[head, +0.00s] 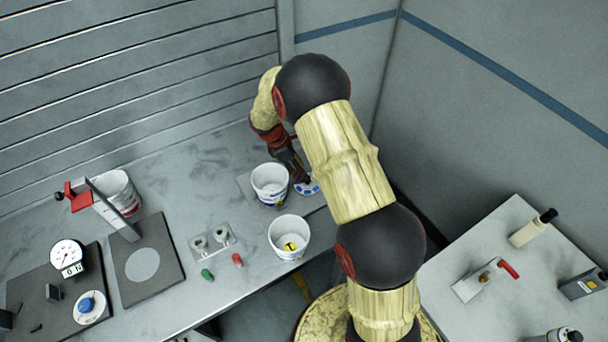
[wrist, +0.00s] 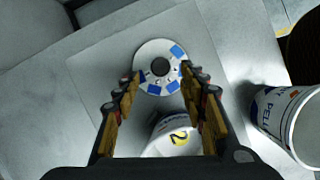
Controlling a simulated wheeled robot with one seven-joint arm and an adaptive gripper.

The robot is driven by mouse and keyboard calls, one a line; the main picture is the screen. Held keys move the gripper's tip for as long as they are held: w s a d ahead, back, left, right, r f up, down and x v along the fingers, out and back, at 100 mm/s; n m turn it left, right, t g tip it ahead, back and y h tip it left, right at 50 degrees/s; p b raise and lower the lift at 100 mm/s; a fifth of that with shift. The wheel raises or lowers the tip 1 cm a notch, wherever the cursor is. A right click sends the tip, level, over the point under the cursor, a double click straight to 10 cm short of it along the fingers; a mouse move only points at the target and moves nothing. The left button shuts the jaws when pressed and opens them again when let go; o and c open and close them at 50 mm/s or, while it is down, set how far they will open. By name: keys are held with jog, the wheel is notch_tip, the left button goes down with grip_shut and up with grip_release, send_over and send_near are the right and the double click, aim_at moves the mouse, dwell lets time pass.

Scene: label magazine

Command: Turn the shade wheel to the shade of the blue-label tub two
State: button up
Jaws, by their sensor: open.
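The shade wheel (wrist: 160,45) is a white disc with blue patches and a dark centre hub, lying on a flat pale plate. It also shows in the head view (head: 308,188), partly hidden by my arm. My gripper (wrist: 162,86) is open and empty, its fingertips either side of the wheel's near part in the wrist view. I cannot tell its height above the wheel. A white tub with a yellow "2" tag (wrist: 172,145) shows between the fingers, partly hidden; in the head view this tub (head: 270,186) stands upright beside the wheel.
Another white tub (head: 289,239) with a yellow tag stands nearer the bench's front edge; the wrist view shows its blue lettering (wrist: 285,118) at right. A small fixture (head: 212,240), green and red pieces, a dark plate (head: 147,285) and a dial gauge (head: 67,255) lie left.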

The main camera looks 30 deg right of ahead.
jog(key=s+v, duration=0.1)
jog(key=v, duration=0.6)
jog(key=shift+w+r, duration=0.2)
jog(key=shift+w, duration=0.25)
jog(key=shift+a+r, duration=0.1)
jog(key=s+a+r+m+t+y+b, duration=0.1)
jog(key=s+a+r+m+t+b, duration=0.2)
jog(key=s+r, duration=0.4)
jog(key=s+a+r+m+t+y+b, duration=0.1)
jog(key=s+a+r+m+b, duration=0.25)
jog(key=s+r, duration=0.35)
jog(key=s+a+f+m+t+y+b, duration=0.1)
jog(key=s+m+b, duration=0.5)
jog(key=s, duration=1)
jog(key=shift+a+f+m+t+y, duration=0.15)
jog(key=shift+a+m+t+y, duration=0.8)
jog(key=shift+a, duration=0.7)
jog(key=shift+s+h, duration=0.1)
jog(key=shift+h, duration=0.15)
